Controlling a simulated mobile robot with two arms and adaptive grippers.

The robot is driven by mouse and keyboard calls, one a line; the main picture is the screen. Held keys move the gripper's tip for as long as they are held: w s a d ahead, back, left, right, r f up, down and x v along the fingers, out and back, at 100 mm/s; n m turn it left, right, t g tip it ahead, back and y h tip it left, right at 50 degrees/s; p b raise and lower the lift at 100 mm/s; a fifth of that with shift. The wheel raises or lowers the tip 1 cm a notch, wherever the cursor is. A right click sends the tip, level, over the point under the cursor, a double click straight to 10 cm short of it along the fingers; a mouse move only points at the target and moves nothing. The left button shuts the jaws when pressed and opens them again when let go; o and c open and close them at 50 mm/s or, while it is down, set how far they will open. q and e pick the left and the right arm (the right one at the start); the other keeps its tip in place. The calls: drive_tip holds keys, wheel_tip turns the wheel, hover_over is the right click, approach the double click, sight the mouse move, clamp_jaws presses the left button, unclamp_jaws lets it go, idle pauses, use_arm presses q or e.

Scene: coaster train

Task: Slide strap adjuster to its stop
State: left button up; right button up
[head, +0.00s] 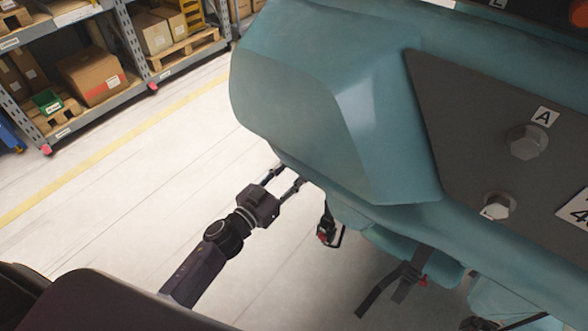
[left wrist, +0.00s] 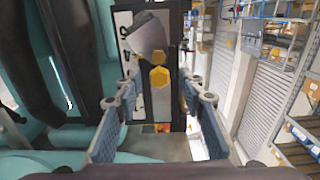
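Black straps (head: 408,277) hang below the teal coaster car (head: 330,95) in the head view, with a dark fitting and a red part. A dark buckle-like piece with red on it (head: 328,234) hangs further left. I cannot tell which part is the strap adjuster. My left gripper (head: 291,176) is open, its fingertips close to the car's lower left edge. My right gripper is out of view.
A grey plate with large bolts (head: 527,142) is on the car's side at the right. Shelving with boxes (head: 92,75) stands at the back left. The pale floor (head: 130,200) left of the car is clear. Dark padded bars (left wrist: 75,45) show left in the wrist view.

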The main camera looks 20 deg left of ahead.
use_arm(q)
drive_tip(key=v, duration=1.2)
drive_tip(key=s+a+f+n+g+y, duration=0.1)
drive_tip(key=s+a+f+g+y, duration=0.2)
drive_tip(key=f, duration=0.8)
drive_tip(key=s+f+n+g+y, duration=0.15)
drive_tip(key=s+f, duration=0.35)
drive_tip(key=f, duration=0.7)
drive_tip(key=s+a+f+g+y, duration=0.1)
drive_tip(key=s+a+f+g, duration=0.2)
drive_tip(key=f, duration=0.8)
drive_tip(key=s+d+f+g, duration=0.1)
drive_tip(key=s+f+g, duration=0.1)
drive_tip(key=s+f, duration=0.3)
drive_tip(key=s+d+f+g, duration=0.1)
drive_tip(key=s+f+g, duration=0.2)
drive_tip(key=s, duration=1)
drive_tip(key=s+d+f+g, duration=0.2)
drive_tip(key=s+f+g, duration=0.1)
drive_tip(key=s+f, duration=0.5)
drive_tip(key=shift+s+m+y, duration=0.35)
drive_tip(key=shift+s+m, duration=0.1)
drive_tip(key=shift+s, duration=0.5)
drive_tip(key=shift+g, duration=0.25)
